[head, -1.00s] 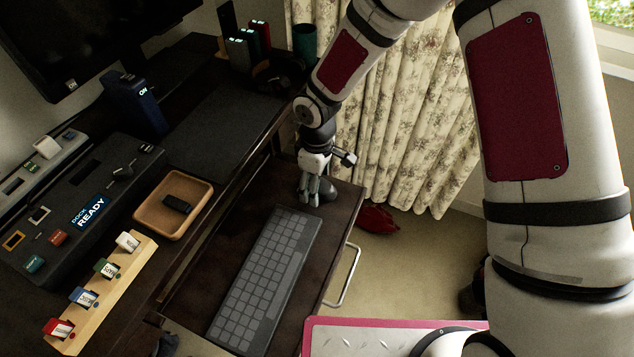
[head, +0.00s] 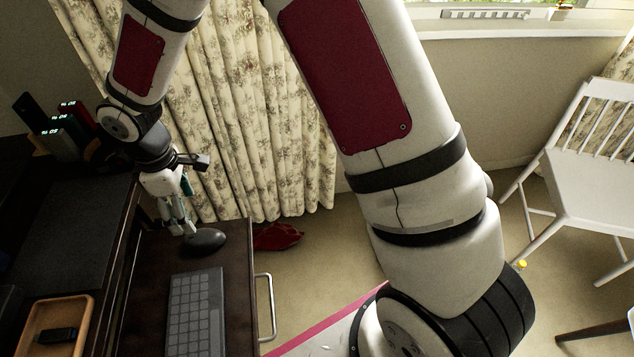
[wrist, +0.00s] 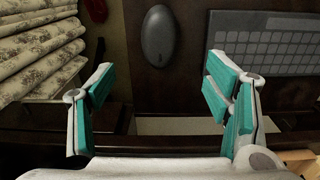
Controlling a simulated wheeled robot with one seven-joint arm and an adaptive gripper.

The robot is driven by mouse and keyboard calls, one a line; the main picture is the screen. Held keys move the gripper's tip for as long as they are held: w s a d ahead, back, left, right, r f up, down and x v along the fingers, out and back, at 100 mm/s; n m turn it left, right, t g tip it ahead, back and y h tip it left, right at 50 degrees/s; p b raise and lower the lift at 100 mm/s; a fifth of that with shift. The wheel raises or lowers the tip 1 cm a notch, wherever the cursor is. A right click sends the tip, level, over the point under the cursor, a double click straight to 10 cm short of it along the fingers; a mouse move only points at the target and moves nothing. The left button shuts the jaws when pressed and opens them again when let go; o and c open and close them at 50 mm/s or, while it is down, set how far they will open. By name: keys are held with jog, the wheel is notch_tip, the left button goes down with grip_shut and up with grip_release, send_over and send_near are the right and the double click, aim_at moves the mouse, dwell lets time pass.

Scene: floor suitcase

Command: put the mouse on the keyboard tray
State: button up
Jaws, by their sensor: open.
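The dark grey mouse (head: 206,241) lies on the dark pull-out keyboard tray (head: 147,290), near its far end in the head view. It is apart from the keyboard (head: 195,312), which lies on the same tray. My gripper (head: 183,231) is low over the tray, just left of the mouse. In the wrist view my gripper (wrist: 155,72) is open, with teal pads spread and nothing between them. There the mouse (wrist: 158,33) lies ahead of the fingertips, with the keyboard (wrist: 265,43) to its right.
A wooden dish (head: 52,325) holding a small black object sits on the desk at left. The floral curtain (head: 260,130) hangs behind the tray. A metal handle (head: 266,305) sticks out at the tray's right. A red item (head: 277,236) lies on the floor; a white chair (head: 595,165) stands right.

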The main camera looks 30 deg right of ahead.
jog(key=s+d+r+m+t+h, duration=0.1)
jog(key=s+d+r+m, duration=0.35)
jog(key=d+r, duration=0.4)
jog(key=s+d+r+m+h, duration=0.1)
jog(key=s+d+r+m, duration=0.2)
jog(key=s+d+r, duration=0.45)
jog(key=s+d+r+m+y, duration=0.1)
jog(key=s+d+r+m, duration=0.1)
jog(key=s, duration=0.6)
jog(key=s+d+r+m+y, duration=0.1)
jog(key=s+d+r+m, duration=0.2)
jog(key=s, duration=0.6)
jog(key=shift+s+d+r+m+t, duration=0.15)
jog(key=shift+d+r+m+t, duration=0.15)
jog(key=shift+r+m, duration=0.55)
jog(key=shift+r, duration=0.1)
notch_tip(320, 180, up, 14)
jog(key=t+p, duration=0.2)
jog(key=p, duration=1)
jog(key=shift+d+f+t, duration=0.2)
jog(key=shift+t, duration=0.1)
